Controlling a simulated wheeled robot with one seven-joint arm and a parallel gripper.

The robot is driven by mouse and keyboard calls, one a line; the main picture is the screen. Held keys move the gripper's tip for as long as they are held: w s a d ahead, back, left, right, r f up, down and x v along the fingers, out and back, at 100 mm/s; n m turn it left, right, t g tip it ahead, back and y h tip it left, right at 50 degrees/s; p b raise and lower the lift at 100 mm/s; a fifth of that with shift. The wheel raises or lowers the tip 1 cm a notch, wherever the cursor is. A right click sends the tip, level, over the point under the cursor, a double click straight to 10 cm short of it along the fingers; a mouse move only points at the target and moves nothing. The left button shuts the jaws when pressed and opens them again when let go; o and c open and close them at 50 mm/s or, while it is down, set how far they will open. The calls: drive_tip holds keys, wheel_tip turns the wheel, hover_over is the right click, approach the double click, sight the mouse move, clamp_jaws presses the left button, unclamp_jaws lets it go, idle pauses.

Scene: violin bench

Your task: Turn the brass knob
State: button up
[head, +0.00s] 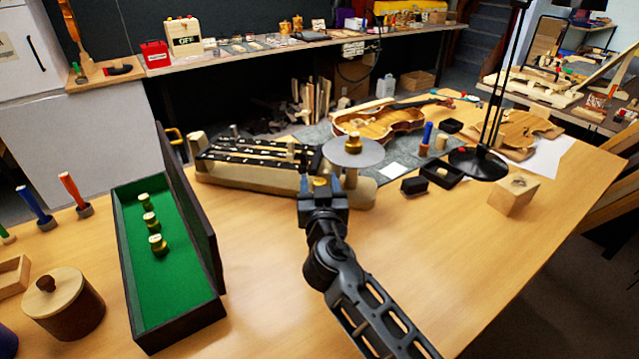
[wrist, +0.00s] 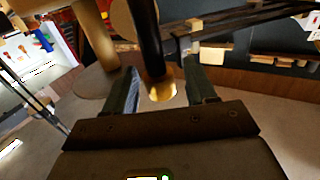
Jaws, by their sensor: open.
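A small brass knob (head: 320,181) shows at the tip of my gripper (head: 321,190), near the front of a pale wooden bench fixture (head: 265,178) with black strips. In the wrist view a round brass end (wrist: 162,91) on a dark shaft (wrist: 148,40) sits between the two spread fingers of my gripper (wrist: 166,92). The fingers look apart from it on both sides. Another brass piece (head: 354,140) tops a grey disc (head: 353,153) just right of and behind my gripper. My gripper partly hides the fixture's front.
An open green-lined case (head: 180,285) with three brass pieces (head: 150,219) stands left. A lidded wooden pot (head: 65,305) is at the lower left. A black lamp base (head: 477,163), small black boxes (head: 431,180) and a wooden block (head: 513,194) are right. The front right tabletop is clear.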

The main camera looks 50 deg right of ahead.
drive_tip(key=c, duration=1)
drive_tip(key=shift+o, duration=0.2)
drive_tip(key=n+t+y+p, duration=0.1)
drive_tip(key=n+t+y, duration=0.1)
drive_tip(key=shift+r+y+p, duration=0.15)
drive_tip(key=shift+y+p, duration=0.15)
drive_tip(key=shift+p, duration=0.1)
drive_tip(key=shift+a+n+t+y+p, duration=0.1)
drive_tip(key=shift+n+t+y+p, duration=0.3)
drive_tip(key=shift+n+y+p, duration=0.15)
drive_tip(key=shift+f, duration=0.2)
drive_tip(key=o, duration=1)
drive_tip(key=shift+c, duration=0.2)
